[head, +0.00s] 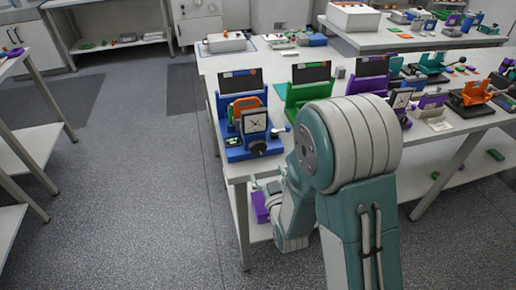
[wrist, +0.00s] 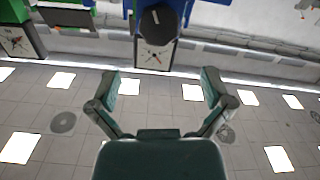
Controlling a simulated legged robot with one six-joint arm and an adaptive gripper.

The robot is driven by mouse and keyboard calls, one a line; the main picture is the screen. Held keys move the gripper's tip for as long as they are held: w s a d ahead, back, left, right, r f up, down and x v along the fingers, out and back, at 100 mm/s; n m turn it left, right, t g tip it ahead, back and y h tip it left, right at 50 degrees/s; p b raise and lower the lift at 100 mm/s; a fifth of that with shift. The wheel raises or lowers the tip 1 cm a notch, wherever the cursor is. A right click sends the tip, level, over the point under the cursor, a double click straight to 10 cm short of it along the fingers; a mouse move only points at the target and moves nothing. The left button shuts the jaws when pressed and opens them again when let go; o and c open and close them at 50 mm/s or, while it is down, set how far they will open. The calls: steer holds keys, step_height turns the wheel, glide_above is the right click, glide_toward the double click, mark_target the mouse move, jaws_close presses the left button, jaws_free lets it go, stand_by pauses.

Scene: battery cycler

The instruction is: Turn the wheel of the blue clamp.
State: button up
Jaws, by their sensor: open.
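The blue clamp (head: 231,153) stands at the left front corner of the long table in the head view. It has a square dial (head: 254,123) with a white face and an orange part behind it. In the wrist view, a round black wheel (wrist: 157,20) shows at the top, beside the clamp's dial (wrist: 153,55). My gripper (wrist: 160,84) is open and empty, its two fingers spread below the dial in that picture and apart from the wheel. In the head view my arm hides most of my gripper.
A green clamp (head: 293,93) stands to the right of the blue one, with a purple one (head: 369,82) beyond. A purple object (head: 260,207) is under the tabletop (head: 225,66) near my arm. Open floor (head: 120,190) lies to the left.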

mark_target(259, 149)
steer(key=x, duration=1)
steer(key=shift+w, duration=0.15)
steer(key=c, duration=1)
